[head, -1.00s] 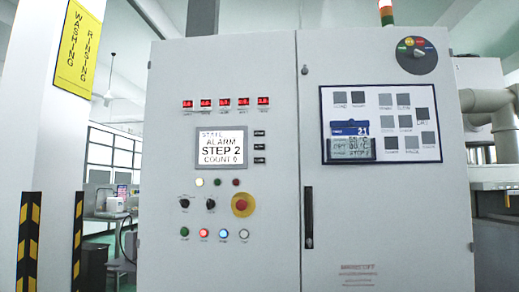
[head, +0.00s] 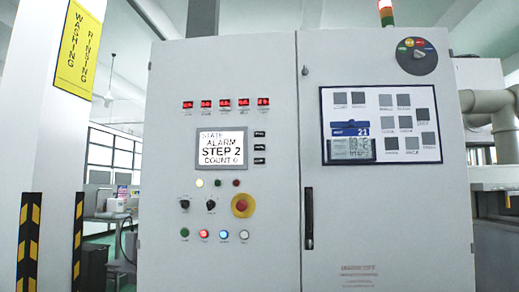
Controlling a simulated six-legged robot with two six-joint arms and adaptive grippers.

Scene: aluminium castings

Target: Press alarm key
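A large light-grey control cabinet (head: 222,80) fills the middle of the head view. Its screen (head: 222,150) reads STATE, ALARM, STEP 2, COUNT 0. Three small dark keys (head: 259,147) stand in a column right of the screen; their labels are too small to read. Below are small lamps (head: 200,183), two black knobs (head: 184,204), a red stop button (head: 241,204) on a yellow ring, and a row of round buttons with green, red, blue and white ones (head: 204,234). Neither of my grippers is in view.
The right cabinet door has a panel of grey squares (head: 404,100) and a dark vertical handle (head: 309,218). A signal tower (head: 386,12) stands on top. A pillar with a yellow washing/rinsing sign (head: 78,50) stands at left, pipes (head: 487,101) at right.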

